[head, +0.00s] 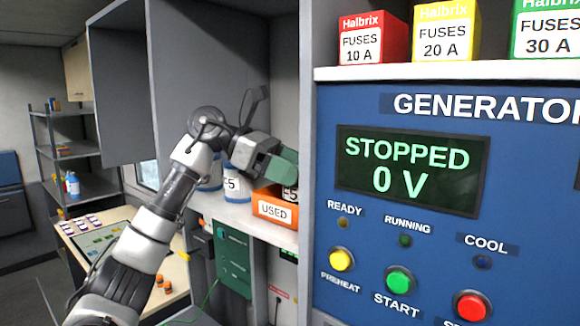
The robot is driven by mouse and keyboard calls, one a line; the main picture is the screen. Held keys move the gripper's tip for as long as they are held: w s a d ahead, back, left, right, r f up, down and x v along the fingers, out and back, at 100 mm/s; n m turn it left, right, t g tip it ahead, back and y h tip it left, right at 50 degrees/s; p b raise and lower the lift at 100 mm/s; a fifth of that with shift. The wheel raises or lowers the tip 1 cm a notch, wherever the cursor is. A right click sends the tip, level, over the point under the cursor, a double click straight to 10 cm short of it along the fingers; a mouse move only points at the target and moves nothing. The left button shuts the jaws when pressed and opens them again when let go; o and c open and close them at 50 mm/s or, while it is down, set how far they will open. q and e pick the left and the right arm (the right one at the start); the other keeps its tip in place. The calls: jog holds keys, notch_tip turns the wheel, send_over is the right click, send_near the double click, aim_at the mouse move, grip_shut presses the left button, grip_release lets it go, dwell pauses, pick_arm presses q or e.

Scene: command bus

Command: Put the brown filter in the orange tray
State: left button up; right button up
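The orange tray (261,209), labelled USED, sits on a white shelf left of the generator panel; its right end is cut off by the panel's edge. A dark item with a white label (289,193) shows at the tray's right end, mostly hidden; I cannot tell whether it is the brown filter. My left gripper (284,166) is above the tray, with a green-grey piece at its tip. The picture does not show whether its fingers are open or shut. My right gripper is not in view.
White-and-blue canisters (237,183) stand left of the tray, behind my arm. The generator panel (420,240) fills the right side, with several fuse boxes (447,32) on a shelf above. A low table (120,236) stands at left.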

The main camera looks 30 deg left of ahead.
pick_arm(q)
jog(key=o, duration=0.3)
jog(key=shift+o, duration=0.2)
jog(key=shift+r, duration=0.15)
jog(key=shift+s+a, duration=0.1)
jog(key=shift+a, duration=0.15)
jog(key=b+v, duration=0.2)
jog(key=v, duration=0.9)
jog(key=shift+s+a+r+b, duration=0.15)
jog(key=shift+r+b, duration=0.05)
jog(key=shift+b, duration=0.2)
